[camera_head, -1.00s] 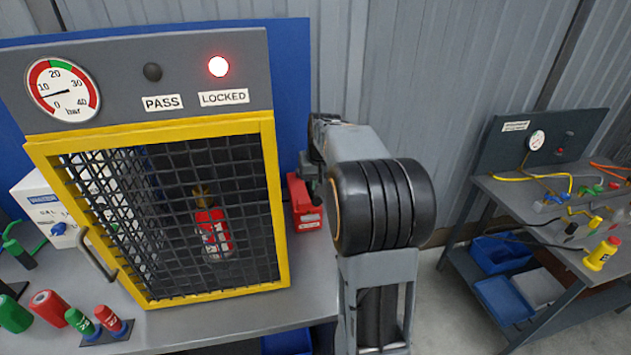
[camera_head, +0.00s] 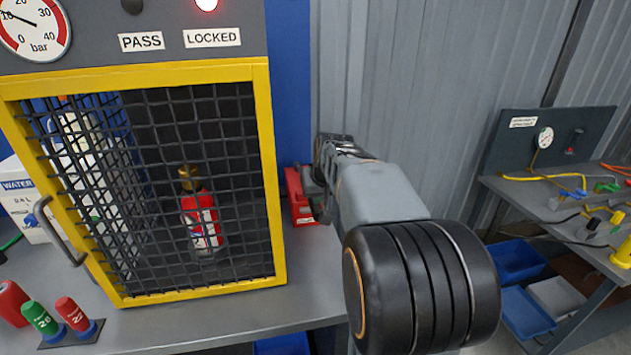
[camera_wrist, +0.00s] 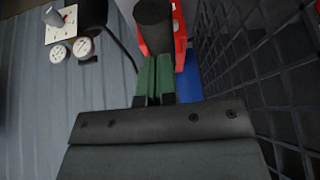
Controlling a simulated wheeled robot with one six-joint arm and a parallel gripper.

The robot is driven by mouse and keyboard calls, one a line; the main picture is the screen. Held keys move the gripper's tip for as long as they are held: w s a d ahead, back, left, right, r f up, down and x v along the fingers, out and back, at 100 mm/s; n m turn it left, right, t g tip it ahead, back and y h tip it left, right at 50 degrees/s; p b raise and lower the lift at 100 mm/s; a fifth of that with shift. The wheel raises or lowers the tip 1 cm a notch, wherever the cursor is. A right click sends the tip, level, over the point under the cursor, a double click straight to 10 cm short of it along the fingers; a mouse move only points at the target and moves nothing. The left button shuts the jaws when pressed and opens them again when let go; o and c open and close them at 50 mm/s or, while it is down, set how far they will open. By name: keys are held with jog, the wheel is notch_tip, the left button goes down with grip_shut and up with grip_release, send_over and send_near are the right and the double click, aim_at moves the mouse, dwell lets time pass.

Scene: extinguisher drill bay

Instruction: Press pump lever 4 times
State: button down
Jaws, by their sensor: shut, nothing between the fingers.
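The red pump unit (camera_head: 300,203) stands on the bench, just right of the yellow-framed cage. It also shows in the wrist view as a red body (camera_wrist: 179,35). A dark cylinder (camera_wrist: 154,28), which looks like the pump lever's grip, stands just beyond my fingertips. My gripper (camera_wrist: 154,84) is shut with its green fingers together and nothing between them. I cannot tell whether the fingertips touch the cylinder. In the head view my arm hides the gripper's tips and part of the pump. The pressure gauge (camera_head: 34,24) is cut by the frame edge.
The mesh cage (camera_head: 268,165) holds a red extinguisher (camera_head: 200,220) and is close beside my gripper in the wrist view. The red lamp (camera_head: 206,4) over LOCKED is lit. A side bench (camera_head: 560,210) with hoses stands at right.

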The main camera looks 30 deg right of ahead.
aim_at(319, 207)
jog(key=shift+s+a+f+t+b, duration=0.15)
jog(key=shift+s+f+b, duration=0.1)
jog(key=shift+f+b, duration=0.5)
jog(key=shift+s+f+t+b, duration=0.15)
jog(key=shift+s+f+b, duration=0.1)
jog(key=shift+f+b, duration=0.5)
jog(key=shift+f, duration=0.15)
jog(key=w+d+r+p+v, duration=0.1)
jog(key=w+p+v, duration=0.1)
jog(key=v, duration=1.3)
jog(key=shift+w+r+t+p, duration=0.2)
jog(key=shift+r+t+p, duration=0.15)
jog(key=shift+p, duration=0.5)
jog(key=shift+d, duration=0.1)
jog(key=s+a+f+n+g, duration=0.1)
jog(key=s+a+f, duration=0.2)
jog(key=a+f, duration=0.2)
jog(key=s+a+f+n+g, duration=0.1)
jog(key=s+a+f, duration=0.3)
jog(key=f, duration=0.5)
jog(key=s+a+f+n+g+y, duration=0.1)
jog(key=s+a+f, duration=0.2)
jog(key=a+f, duration=0.4)
jog(key=shift+s+a+f+n, duration=0.25)
jog(key=shift+a+n, duration=0.15)
jog(key=shift+a, duration=0.1)
